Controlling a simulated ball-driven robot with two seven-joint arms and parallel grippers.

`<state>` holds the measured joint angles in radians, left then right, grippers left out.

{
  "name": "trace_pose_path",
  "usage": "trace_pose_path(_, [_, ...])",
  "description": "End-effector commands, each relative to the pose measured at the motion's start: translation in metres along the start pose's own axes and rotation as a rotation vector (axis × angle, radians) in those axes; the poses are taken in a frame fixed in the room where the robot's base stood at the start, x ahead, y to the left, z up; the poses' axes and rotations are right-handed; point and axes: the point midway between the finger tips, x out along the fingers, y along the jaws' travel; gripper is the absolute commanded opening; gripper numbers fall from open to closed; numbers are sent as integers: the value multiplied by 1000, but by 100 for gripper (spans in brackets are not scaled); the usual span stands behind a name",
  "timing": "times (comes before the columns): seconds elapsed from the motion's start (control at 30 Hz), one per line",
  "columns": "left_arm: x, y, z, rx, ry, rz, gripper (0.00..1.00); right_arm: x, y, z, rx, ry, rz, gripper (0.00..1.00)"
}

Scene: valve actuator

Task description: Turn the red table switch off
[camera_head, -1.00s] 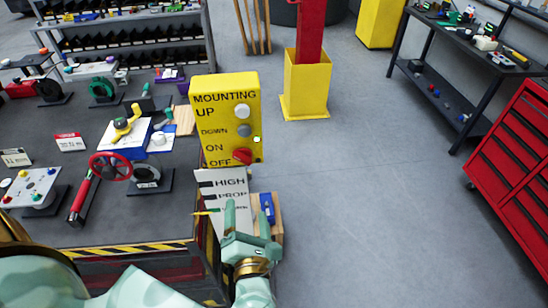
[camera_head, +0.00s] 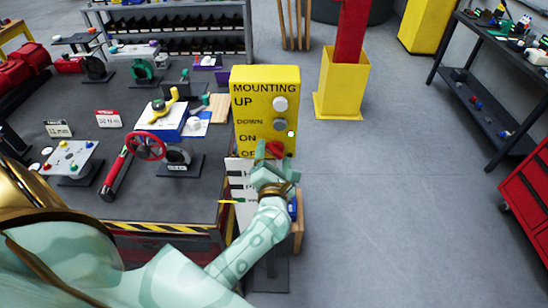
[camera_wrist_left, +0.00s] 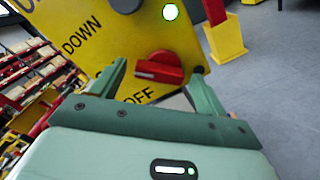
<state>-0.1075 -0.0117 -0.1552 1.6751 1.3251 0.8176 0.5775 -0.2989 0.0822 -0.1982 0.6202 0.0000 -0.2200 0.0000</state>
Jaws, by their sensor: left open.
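The red rotary switch (camera_head: 274,149) sits low on the front of the yellow control box (camera_head: 253,105), beside the ON and OFF labels. In the left wrist view the red switch (camera_wrist_left: 160,68) lies between and just beyond the fingers, its bar near horizontal in that picture. My left gripper (camera_head: 270,157) is open at the box's lower front, its fingers on either side of the switch; whether they touch it I cannot tell. It also shows in the left wrist view (camera_wrist_left: 155,80). The OFF label is partly hidden by the gripper in the head view. My right gripper is not in view.
Two grey knobs (camera_head: 280,112) sit above the switch. A white sign (camera_head: 236,180) stands below the box. The dark table (camera_head: 85,200) to the left holds a red valve wheel (camera_head: 146,146) and other fittings. Open floor (camera_head: 400,200) lies to the right.

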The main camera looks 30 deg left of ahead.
Motion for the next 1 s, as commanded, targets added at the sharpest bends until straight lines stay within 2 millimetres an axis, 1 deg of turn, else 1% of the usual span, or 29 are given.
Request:
trace_pose_path(0.1, [0, 0, 0, 0, 0, 0, 75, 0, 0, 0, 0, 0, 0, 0])
trace_pose_path(0.13, [0, 0, 0, 0, 0, 0, 69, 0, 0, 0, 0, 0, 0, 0])
trace_pose_path(0.17, [0, 0, 0, 0, 0, 0, 61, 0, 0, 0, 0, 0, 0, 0])
trace_pose_path(0.2, [0, 0, 0, 0, 0, 0, 50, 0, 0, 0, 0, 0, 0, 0])
trace_pose_path(0.27, [0, 0, 0, 0, 0, 0, 33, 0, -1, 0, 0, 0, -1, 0])
trace_pose_path(0.3, [0, 0, 0, 0, 0, 0, 30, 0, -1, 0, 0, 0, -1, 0])
trace_pose_path(0.53, [0, 0, 0, -11, 0, 1, 30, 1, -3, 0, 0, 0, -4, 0])
trace_pose_path(0.67, [0, 0, -1, -47, 0, 1, 30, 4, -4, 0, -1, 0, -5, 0])
trace_pose_path(0.87, [0, -1, -2, -160, -1, 1, 30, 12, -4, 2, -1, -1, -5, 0])
trace_pose_path(1.0, [0, -2, -3, -278, -2, 1, 30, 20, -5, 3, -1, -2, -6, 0])
